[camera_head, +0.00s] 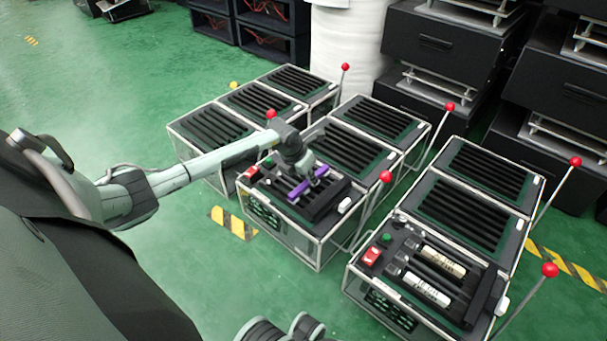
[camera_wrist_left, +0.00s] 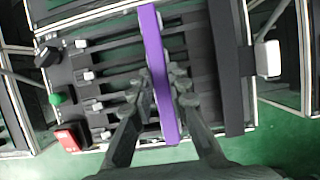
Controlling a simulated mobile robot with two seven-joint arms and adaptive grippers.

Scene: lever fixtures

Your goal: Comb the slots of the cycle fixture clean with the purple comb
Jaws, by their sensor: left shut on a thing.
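The cycle fixture (camera_head: 283,226) is the front box of the middle row in the head view, a black slotted top in a clear-edged case. Its dark slots (camera_wrist_left: 113,57) run sideways in the left wrist view, with small pale knobs at their left ends. The purple comb (camera_head: 298,191) lies across the slots; in the left wrist view the comb (camera_wrist_left: 154,50) is a long upright bar. My left gripper (camera_head: 312,176) is shut on the comb, with its fingers (camera_wrist_left: 160,95) on either side of it. The comb's underside is hidden, so contact with the slots cannot be told.
A red switch (camera_head: 250,173) and green button (camera_head: 268,161) sit at the fixture's left side. Red-knobbed levers (camera_head: 386,177) stand along the right. A neighbouring fixture (camera_head: 395,320) holds two pale cylinders. Open green floor (camera_head: 180,270) lies to the left.

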